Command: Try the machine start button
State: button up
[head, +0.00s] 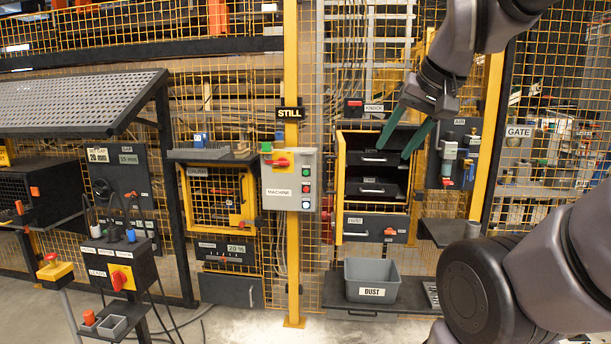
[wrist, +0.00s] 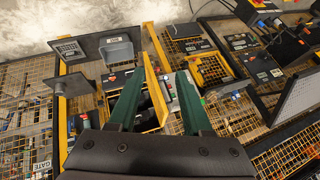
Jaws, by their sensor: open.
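The grey control box labelled MACHINE (head: 289,192) is fixed to a yellow post in the middle of the head view. Its right side carries a column of small buttons: a red one, a green button (head: 306,188) and a pale one. Their small labels are unreadable, so I cannot tell which is marked start. A red handle on a yellow plate (head: 280,162) sits at the box's upper left. My gripper (head: 393,152) is open and empty, with green fingers pointing down, right of the box and apart from it. The fingers also show in the wrist view (wrist: 160,72).
A sign reading STILL (head: 291,114) is above the box. Black drawers (head: 375,158) stand behind my gripper, with a grey DUST bin (head: 372,281) below. A pedestal box (head: 118,270) with cables stands at left. Floor (head: 235,325) before the post looks clear.

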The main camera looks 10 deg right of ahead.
grip_shut()
dwell(1.5)
